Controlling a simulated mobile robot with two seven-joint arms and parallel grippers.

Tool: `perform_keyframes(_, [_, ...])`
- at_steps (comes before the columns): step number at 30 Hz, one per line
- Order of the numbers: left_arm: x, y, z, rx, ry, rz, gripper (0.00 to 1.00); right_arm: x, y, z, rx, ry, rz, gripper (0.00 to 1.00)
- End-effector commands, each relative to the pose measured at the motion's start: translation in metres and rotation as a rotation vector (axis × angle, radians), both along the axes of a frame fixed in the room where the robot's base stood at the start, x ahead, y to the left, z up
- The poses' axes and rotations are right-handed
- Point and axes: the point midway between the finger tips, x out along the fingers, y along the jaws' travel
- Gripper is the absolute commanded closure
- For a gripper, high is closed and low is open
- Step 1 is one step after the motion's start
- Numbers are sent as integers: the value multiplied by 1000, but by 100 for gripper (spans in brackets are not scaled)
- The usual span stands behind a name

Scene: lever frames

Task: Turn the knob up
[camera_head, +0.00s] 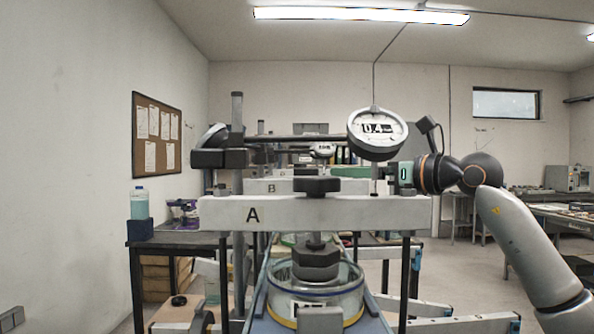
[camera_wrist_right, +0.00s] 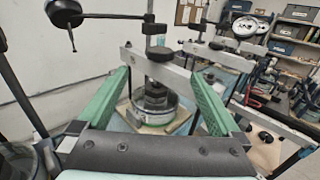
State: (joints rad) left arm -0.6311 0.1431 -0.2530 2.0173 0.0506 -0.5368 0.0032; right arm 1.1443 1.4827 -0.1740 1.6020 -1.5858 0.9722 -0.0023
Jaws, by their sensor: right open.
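A black knob (camera_head: 317,185) sits on top of the white beam marked A (camera_head: 222,214), near the middle of the head view. Below the beam, a dark stepped block (camera_head: 315,262) stands over a round glass-walled dish (camera_head: 340,300). My right gripper (camera_head: 391,173) is to the right of the knob, slightly above the beam and apart from the knob. In the wrist view its two green fingers (camera_wrist_right: 156,92) are spread wide with nothing between their tips. The knob (camera_wrist_right: 160,54) and the beam show beyond them. My left gripper is not in view.
A dial gauge (camera_head: 377,131) hangs on a horizontal rod above the beam, near my right gripper. A dark upright post (camera_head: 238,150) stands left of the knob. A similar beam marked B (camera_head: 290,186) is behind.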

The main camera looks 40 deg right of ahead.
Motion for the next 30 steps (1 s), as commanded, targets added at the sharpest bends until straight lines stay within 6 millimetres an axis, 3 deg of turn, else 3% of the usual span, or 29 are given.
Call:
perform_keyframes(5, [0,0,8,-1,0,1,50,16,2,3,2,-1,3,0])
perform_keyframes(18, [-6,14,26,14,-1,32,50,100,10,3,4,-1,3,0])
perform_keyframes(24, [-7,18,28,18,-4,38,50,120,11,1,2,0,1,0])
perform_keyframes(30, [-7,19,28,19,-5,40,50,124,11,0,-2,-1,-1,0])
